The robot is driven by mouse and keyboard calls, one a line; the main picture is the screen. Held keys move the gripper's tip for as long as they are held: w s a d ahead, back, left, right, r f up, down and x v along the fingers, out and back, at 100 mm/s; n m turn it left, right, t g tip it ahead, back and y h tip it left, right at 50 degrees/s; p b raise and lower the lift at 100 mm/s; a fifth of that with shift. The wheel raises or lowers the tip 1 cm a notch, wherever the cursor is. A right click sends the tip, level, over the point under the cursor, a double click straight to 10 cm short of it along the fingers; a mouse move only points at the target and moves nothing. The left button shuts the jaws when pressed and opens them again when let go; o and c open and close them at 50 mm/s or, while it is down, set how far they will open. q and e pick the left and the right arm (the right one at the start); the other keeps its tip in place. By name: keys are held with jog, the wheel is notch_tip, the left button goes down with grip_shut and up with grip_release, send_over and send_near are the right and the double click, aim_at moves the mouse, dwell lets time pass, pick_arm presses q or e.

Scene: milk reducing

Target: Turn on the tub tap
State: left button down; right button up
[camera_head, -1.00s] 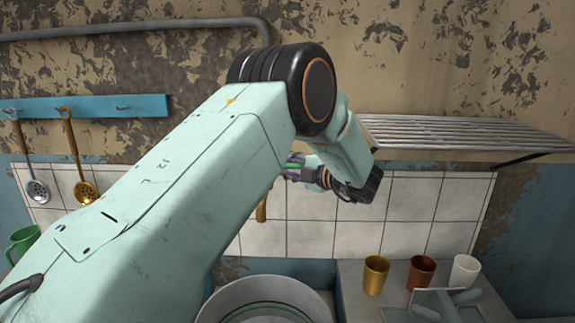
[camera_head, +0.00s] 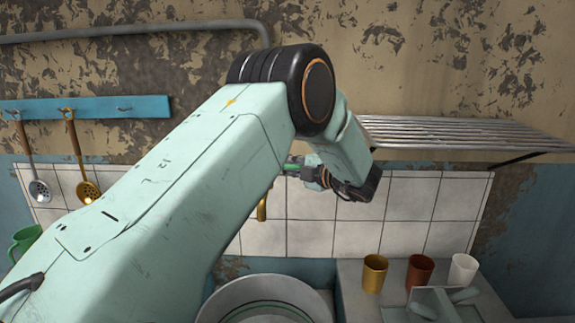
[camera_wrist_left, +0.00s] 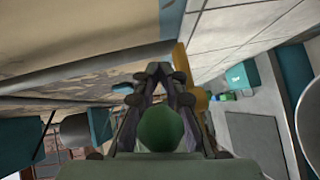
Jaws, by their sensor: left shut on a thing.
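The brass-coloured tub tap (camera_head: 262,208) shows only as a short piece against the white tiles, just right of my left arm. Most of it is hidden behind that arm. In the left wrist view a brass-coloured part (camera_wrist_left: 200,97) stands right beside the fingers. My left gripper (camera_head: 294,167) is partly hidden behind my forearm, close to the wall above the tub. In the left wrist view its fingers (camera_wrist_left: 156,75) come together at the tips, shut on the tap. The exact part between them cannot be made out.
A round white tub (camera_head: 213,306) is below. A gold cup (camera_head: 375,272), a brown cup (camera_head: 419,272) and a white cup (camera_head: 463,270) stand on the counter at right. A slatted metal shelf (camera_head: 465,134) juts from the wall. Ladles hang from a blue rail (camera_head: 90,108).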

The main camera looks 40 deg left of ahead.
pick_arm(q)
jog(key=shift+d+r+m+t, duration=0.1)
jog(key=shift+r+m+t, duration=0.1)
jog(key=shift+m+t, duration=0.15)
jog(key=m+t, duration=0.1)
jog(key=t, duration=0.1)
jog(key=s+d+m+t+h, duration=0.1)
jog(key=m+t, duration=0.1)
jog(key=m+t+h+b, duration=0.1)
jog(key=t, duration=0.1)
jog(key=shift+s+d+f+m, duration=0.1)
jog(key=shift+s+d+m, duration=0.15)
jog(key=shift+d, duration=0.15)
jog(key=shift+s+d+m+t+h, duration=0.25)
jog(key=shift+s+m+t+h, duration=0.1)
jog(key=shift+m+t+h, duration=0.6)
jog(key=shift+s+d+m+t+h, duration=0.2)
jog(key=shift+s+m+t+h, duration=0.15)
jog(key=shift+m+t+h, duration=0.55)
jog(key=shift+t, duration=0.4)
jog(key=c, duration=1.5)
grip_release()
jog(key=shift+d, duration=0.1)
jog(key=shift+o, duration=0.2)
jog(key=shift+s, duration=0.1)
